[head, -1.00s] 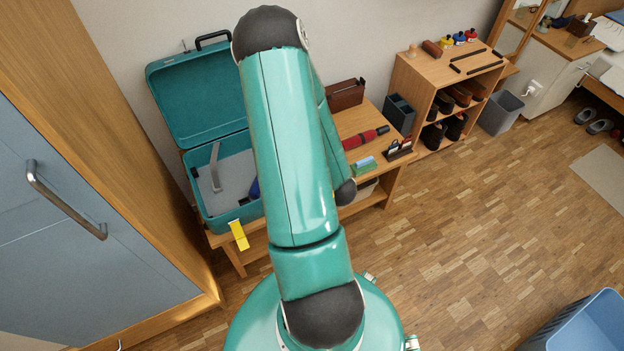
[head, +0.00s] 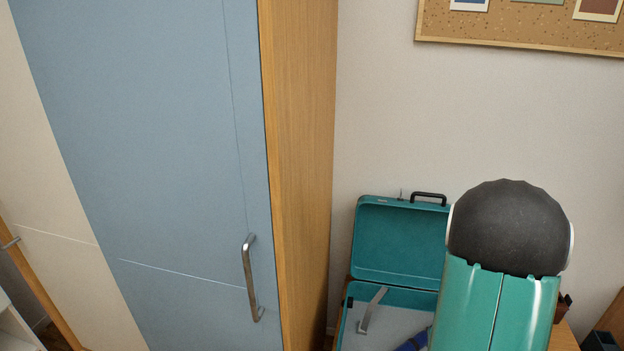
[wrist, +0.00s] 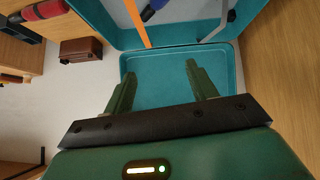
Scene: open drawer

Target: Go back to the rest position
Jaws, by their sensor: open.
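My gripper (wrist: 158,82) shows in the wrist view with its two green fingers spread apart and nothing between them. Behind the fingers in that view is the teal lid of an open suitcase (wrist: 148,70). In the head view my teal arm rises at the lower right, and my gripper is hidden there. The open suitcase (head: 392,238) stands just left of my arm in the head view, its lid leaning up and its base partly cut off by the frame edge. A grey bar and something blue lie in its base.
A blue cabinet door (head: 150,150) with a metal handle (head: 250,280) fills the left of the head view. A cork board (head: 530,25) hangs on the wall at the upper right. A brown box (wrist: 80,49) stands beside the suitcase in the wrist view.

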